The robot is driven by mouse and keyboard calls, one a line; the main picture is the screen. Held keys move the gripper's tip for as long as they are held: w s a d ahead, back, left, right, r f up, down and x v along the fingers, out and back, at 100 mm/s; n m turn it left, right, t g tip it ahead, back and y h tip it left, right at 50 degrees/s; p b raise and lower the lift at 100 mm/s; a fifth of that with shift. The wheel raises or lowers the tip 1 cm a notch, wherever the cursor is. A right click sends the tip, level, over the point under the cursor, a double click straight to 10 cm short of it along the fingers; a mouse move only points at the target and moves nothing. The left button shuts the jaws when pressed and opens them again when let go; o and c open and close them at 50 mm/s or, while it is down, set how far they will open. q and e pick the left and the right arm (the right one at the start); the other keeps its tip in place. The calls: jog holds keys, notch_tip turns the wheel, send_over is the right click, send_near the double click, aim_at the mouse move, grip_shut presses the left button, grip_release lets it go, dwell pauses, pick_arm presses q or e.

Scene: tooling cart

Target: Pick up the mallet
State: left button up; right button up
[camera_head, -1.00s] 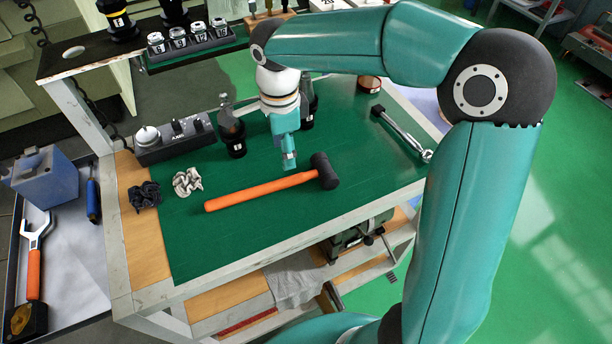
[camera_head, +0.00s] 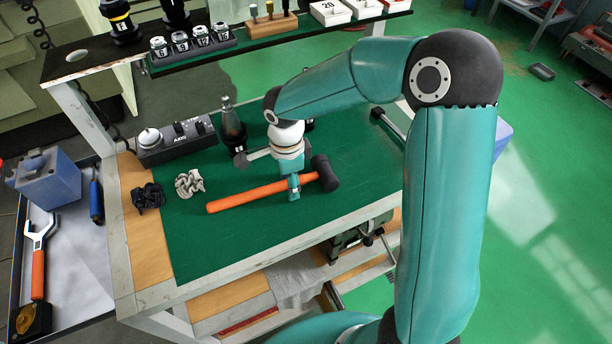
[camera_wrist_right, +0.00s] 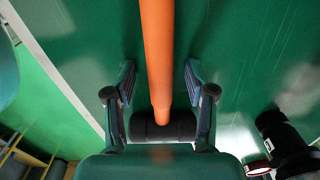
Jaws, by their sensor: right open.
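The mallet lies on the green mat of the cart top, with an orange handle (camera_head: 240,199) and a black head (camera_head: 325,173) at its right end. My right gripper (camera_head: 294,188) is over the handle near the head. In the right wrist view, the open fingers of my right gripper (camera_wrist_right: 158,84) stand on either side of the orange handle (camera_wrist_right: 155,45), apart from it. The black head (camera_wrist_right: 163,127) shows close to the palm. How far the fingertips reach down beside the handle is hard to tell. My left gripper is not in view.
A dark bottle (camera_head: 232,128) stands just behind my right gripper. A ratchet (camera_head: 388,123) lies to the right, partly hidden by my arm. Grey (camera_head: 189,183) and black (camera_head: 147,196) crumpled items lie left of the handle. The mat in front of the mallet is clear.

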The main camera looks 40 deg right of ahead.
grip_shut()
jog(key=shift+r, duration=0.15)
dwell(0.4)
